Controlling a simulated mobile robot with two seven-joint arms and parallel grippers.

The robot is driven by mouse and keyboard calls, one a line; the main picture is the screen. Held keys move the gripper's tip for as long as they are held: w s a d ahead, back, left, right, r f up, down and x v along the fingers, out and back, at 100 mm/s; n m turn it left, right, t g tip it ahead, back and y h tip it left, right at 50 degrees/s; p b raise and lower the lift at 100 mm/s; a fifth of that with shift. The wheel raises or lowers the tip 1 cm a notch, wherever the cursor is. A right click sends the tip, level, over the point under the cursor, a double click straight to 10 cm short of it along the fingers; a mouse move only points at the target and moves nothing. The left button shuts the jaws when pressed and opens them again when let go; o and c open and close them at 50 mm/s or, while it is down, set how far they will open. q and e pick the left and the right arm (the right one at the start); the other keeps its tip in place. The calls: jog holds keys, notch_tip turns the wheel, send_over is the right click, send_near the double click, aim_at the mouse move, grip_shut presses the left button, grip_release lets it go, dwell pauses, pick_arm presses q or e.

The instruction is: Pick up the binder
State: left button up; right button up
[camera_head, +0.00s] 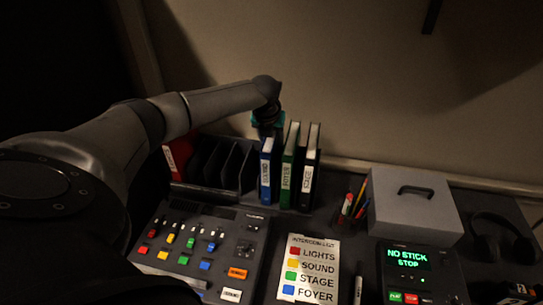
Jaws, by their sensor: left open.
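Three binders stand upright side by side at the back of the desk: a blue binder (266,172), a green binder (288,168) labelled FOYER, and a black binder (309,172) labelled STAGE. A red binder (178,157) stands at the left end of a dark file rack (247,172). My left gripper (266,131), with teal parts, points down at the top of the blue binder. It is open. The arm and dim light hide its fingertips, so I cannot tell whether they are around the blue binder or only above it. My right gripper is not in view.
A mixing panel (215,228) with coloured buttons lies in front of the rack. Right of it are an INTERCOM LIST card (320,240), a marker (358,290), pens (354,205), a grey box (425,195) with a handle, a NO STICK STOP display (408,259) and headphones (497,235).

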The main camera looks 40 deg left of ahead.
pick_arm(q)
jog(key=shift+f, duration=0.1)
grip_shut()
dwell(0.4)
dwell(1.1)
